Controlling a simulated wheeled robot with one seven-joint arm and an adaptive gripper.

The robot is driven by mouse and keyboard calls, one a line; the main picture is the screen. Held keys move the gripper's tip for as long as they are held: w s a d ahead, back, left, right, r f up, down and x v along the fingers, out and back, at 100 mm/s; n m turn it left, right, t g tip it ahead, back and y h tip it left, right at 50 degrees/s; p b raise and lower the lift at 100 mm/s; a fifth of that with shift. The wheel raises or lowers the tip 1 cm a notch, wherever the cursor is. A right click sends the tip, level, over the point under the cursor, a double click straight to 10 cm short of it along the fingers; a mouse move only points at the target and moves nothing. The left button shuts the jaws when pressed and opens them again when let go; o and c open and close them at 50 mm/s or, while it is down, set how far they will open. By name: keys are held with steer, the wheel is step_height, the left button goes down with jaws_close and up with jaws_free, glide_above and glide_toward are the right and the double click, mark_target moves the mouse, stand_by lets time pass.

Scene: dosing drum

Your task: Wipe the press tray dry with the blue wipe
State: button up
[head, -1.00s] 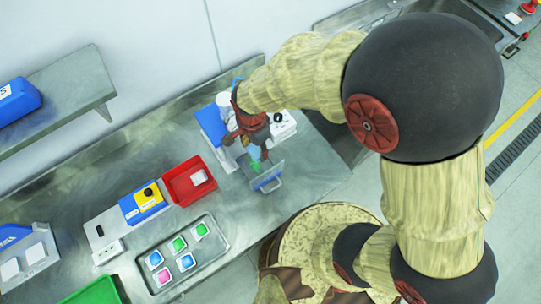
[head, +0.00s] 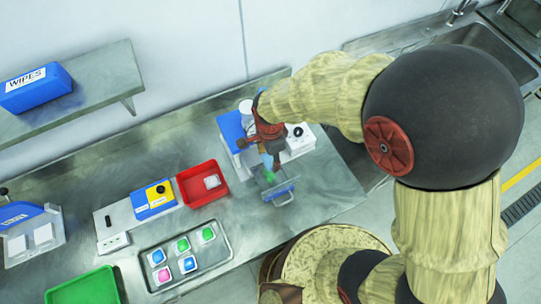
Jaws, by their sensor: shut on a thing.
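The press (head: 231,131) is a blue and white machine at the back of the bench. Its metal press tray (head: 283,196), with a blue strip and a handle at the front, sticks out toward me. My gripper (head: 268,153) points down over the back part of the tray. It is shut on the pale blue wipe (head: 267,160), which hangs just below the fingers. A small green patch (head: 270,176) shows at the tray under the wipe; I cannot tell what it is. Whether the wipe touches the tray is too small to tell.
A red bin (head: 203,184) with a white piece in it stands left of the press. A blue and yellow box (head: 154,199), a metal tray (head: 215,251) of coloured pods and a green bin (head: 84,289) lie farther left. A wipes box (head: 36,89) sits on the shelf.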

steer(key=shift+w+a+f+b, duration=0.15)
steer(key=shift+w+f+b, duration=0.1)
steer(key=shift+f+b, duration=1.45)
steer(key=shift+w+a+f+b, duration=0.25)
steer(key=shift+f+b, duration=0.7)
steer(key=shift+f, duration=1.55)
steer(key=shift+w+a+f+b, duration=0.1)
steer(key=shift+w+f+b, duration=0.2)
steer(key=shift+f+b, duration=1.4)
steer(key=shift+f+p, duration=0.35)
steer(key=shift+p, duration=0.1)
steer(key=shift+f, duration=0.7)
steer(key=o, duration=0.8)
steer(key=shift+r, duration=0.4)
steer(key=shift+c, duration=0.5)
steer(key=c, duration=1.1)
